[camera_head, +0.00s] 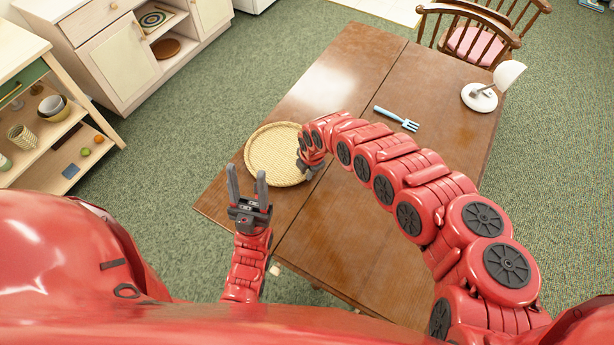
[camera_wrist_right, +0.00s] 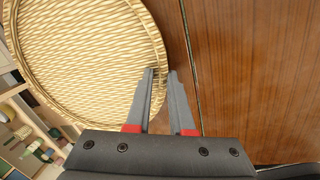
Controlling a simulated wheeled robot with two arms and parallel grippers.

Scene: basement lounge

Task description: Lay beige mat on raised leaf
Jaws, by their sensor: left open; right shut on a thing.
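The beige mat (camera_head: 270,152) is round and woven, with a raised rim. In the head view it is over the leaf (camera_head: 318,92), the left section of the brown wooden table, close to its outer edge. I cannot tell whether it rests flat or is held slightly above. My right gripper (camera_head: 303,164) is shut on the mat's right rim; the right wrist view shows the mat (camera_wrist_right: 85,50) with the fingers (camera_wrist_right: 161,72) at that rim. My left gripper (camera_head: 247,172) is open and empty, in front of the mat, with its fingers pointing up.
A chair (camera_head: 470,40) stands at the far side. Shelves with bowls (camera_head: 53,107) are at the left. The leaf behind the mat is clear.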

